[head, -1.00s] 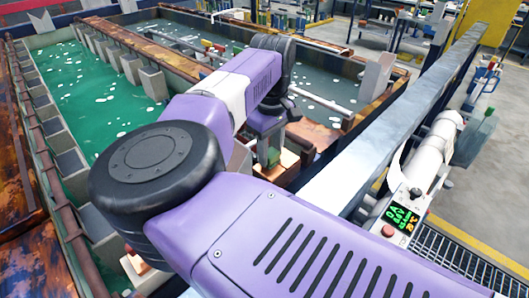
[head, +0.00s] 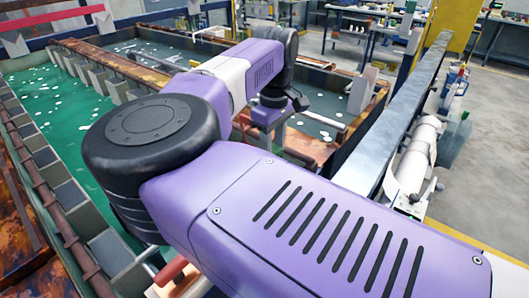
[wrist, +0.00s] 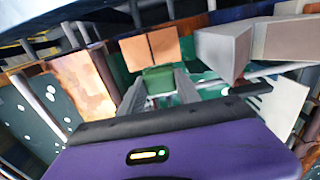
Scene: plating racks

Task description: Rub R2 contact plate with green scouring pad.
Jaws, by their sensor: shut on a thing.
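My gripper (wrist: 159,92) is shut on the green scouring pad (wrist: 158,78), which shows between the two grey fingers in the wrist view. An orange-copper plate (wrist: 150,48) with a dark seam stands just beyond the pad; I see no label, so I cannot tell whether it is the R2 contact plate. Whether pad and plate touch is unclear. A larger patchy copper surface (wrist: 82,84) is to the left. In the head view my purple arm reaches over the tanks, and the fingers and pad cannot be made out.
A green liquid tank (head: 62,115) lies at left, and a dark tank (head: 318,125) lies behind my arm. A grey metal beam (head: 390,125) runs along the right side. Pale grey blocks (wrist: 224,48) stand right of the gripper in the wrist view. Open floor (head: 495,170) lies at far right.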

